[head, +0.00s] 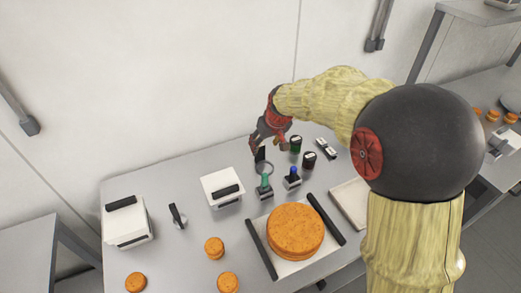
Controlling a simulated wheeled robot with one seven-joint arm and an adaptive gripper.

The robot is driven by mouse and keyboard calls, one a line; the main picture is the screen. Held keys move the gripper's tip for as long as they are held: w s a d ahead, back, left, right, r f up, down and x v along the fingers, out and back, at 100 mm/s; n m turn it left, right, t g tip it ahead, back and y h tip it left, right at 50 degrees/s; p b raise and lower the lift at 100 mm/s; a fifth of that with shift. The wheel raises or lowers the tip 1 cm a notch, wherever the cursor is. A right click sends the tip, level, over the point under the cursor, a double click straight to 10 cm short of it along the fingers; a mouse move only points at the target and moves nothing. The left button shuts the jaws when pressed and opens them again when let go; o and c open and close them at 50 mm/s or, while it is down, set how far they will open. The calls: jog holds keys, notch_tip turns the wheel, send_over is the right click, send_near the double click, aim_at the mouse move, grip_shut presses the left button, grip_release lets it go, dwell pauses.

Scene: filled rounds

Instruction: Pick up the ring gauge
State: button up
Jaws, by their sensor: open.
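What looks like the ring gauge (265,180) is a thin grey ring on a teal handle. It stands upright in a small dark holder near the middle of the table in the head view. My gripper (268,146) is just behind and above the ring, pointing down, with its dark fingers apart and nothing seen between them. A small black thing shows between the fingers and the ring; I cannot tell what it is. Whether a finger touches the ring cannot be told.
A blue-topped tool (292,178) stands just right of the gauge. Two dark jars (309,160) stand behind it. A large orange round (296,231) lies in front between black rails. A white box (222,188) is left, with small orange rounds (214,247) in front.

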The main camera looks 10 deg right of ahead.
jog(key=p, duration=0.3)
send_over(259, 153)
jog(key=s, duration=0.1)
jog(key=f, duration=0.9)
jog(key=shift+s+d, duration=0.2)
jog(key=shift+d, duration=0.1)
jog(key=x, duration=0.8)
jog(key=shift+d+f+b, duration=0.15)
jog(key=shift+d+b, duration=0.05)
jog(key=shift+b, duration=0.1)
jog(key=c, duration=0.4)
jog(key=c, duration=0.9)
